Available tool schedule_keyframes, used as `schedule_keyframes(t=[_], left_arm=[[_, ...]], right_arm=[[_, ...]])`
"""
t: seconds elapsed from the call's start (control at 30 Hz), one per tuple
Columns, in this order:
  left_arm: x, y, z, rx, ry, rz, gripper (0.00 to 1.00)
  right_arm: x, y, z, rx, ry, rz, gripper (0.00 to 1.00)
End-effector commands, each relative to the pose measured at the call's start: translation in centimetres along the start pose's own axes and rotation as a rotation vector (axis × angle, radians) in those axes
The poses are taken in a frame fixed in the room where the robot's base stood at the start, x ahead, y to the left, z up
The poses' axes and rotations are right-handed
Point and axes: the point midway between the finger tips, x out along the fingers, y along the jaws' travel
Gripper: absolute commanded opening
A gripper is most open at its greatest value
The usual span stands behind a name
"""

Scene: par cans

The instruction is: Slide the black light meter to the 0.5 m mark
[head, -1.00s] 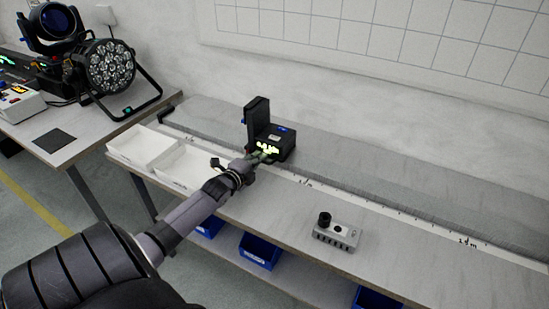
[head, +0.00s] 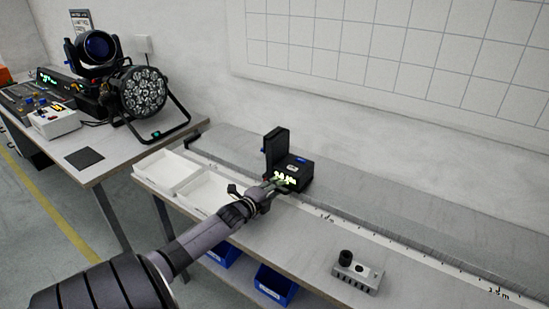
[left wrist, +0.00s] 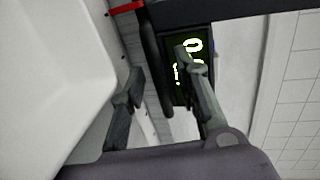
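The black light meter (head: 293,173) stands on the long bench towards its left end, beside the white scale strip (head: 400,254). It has a tall upright black panel and a glowing readout, which also shows in the left wrist view (left wrist: 174,84). Handwritten marks are on the strip; one (head: 328,217) lies right of the meter, too small to read surely. My left gripper (head: 258,187) is at the meter's front. Its fingers are apart in the left wrist view (left wrist: 160,65), one overlapping the readout. I cannot tell whether it touches. My right gripper is not in view.
Two white trays (head: 160,178) sit at the bench's left end, close by my left arm. A small grey block with a black knob (head: 357,274) stands at the front edge, right of the meter. The strip right of the meter is clear.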

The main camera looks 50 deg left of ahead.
Motion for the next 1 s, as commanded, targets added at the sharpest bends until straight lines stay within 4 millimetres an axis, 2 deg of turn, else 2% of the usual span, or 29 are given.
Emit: schedule_keyframes(t=[0.23,0.37,0.8,1.0], left_arm=[[-0.1,0.0,0.0,0.000,0.001,0.000,0.30],[-0.9,0.1,-0.1,0.001,0.002,0.001,0.30],[-8.3,0.2,0.0,0.001,0.001,0.002,0.30],[-10.9,0.1,0.0,0.001,0.000,0.001,0.30]], right_arm=[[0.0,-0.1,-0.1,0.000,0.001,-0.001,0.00],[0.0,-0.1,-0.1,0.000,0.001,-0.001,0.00],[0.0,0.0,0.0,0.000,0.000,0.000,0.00],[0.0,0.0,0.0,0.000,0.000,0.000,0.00]])
